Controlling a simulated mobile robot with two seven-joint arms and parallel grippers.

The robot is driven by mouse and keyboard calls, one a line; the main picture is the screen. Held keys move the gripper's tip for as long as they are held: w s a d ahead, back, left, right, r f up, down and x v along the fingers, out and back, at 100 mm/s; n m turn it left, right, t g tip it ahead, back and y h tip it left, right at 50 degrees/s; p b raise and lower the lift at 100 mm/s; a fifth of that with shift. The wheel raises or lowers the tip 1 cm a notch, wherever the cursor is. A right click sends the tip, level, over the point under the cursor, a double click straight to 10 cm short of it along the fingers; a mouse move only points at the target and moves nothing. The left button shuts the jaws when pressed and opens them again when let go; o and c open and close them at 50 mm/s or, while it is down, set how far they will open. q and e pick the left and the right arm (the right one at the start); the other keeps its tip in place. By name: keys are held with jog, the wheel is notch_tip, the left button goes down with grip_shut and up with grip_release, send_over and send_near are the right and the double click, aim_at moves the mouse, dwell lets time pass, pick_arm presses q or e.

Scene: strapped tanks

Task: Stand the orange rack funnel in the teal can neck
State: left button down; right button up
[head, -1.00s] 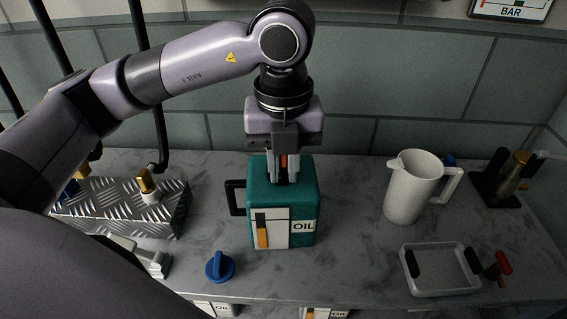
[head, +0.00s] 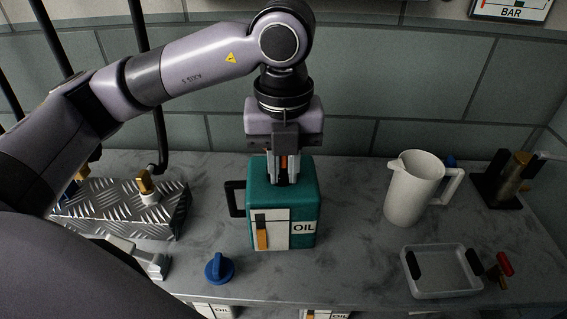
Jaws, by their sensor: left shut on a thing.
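The teal can (head: 280,203) stands upright on the grey counter, with a black handle on its left side and an "OIL" label on its front. My left gripper (head: 289,177) points straight down over the can's top. It is shut on the orange funnel (head: 289,160), of which only a thin strip shows between the fingers. The can neck is hidden behind the fingers, and I cannot tell how deep the funnel sits in it. My right gripper is not in view.
A blue knobbed cap (head: 220,268) lies left of the can's front. A white jug (head: 414,188) and a clear tray (head: 440,271) stand to the right. A tread-plate block (head: 125,210) with a brass fitting (head: 147,180) is at left. Counter between can and jug is clear.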

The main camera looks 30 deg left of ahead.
pick_arm(q)
jog(key=shift+f+b, duration=1.15)
jog(key=shift+f, duration=0.2)
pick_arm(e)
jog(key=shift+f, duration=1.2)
pick_arm(q)
jog(key=c, duration=1)
grip_release()
jog(key=shift+r, duration=0.1)
jog(key=shift+r, duration=0.95)
notch_tip(320, 180, up, 4)
jog(key=shift+s+r+p, duration=0.1)
jog(key=shift+p, duration=0.2)
jog(key=shift+r, duration=0.5)
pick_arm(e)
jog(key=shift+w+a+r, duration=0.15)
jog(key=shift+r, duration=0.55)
pick_arm(q)
jog(key=shift+d, duration=0.1)
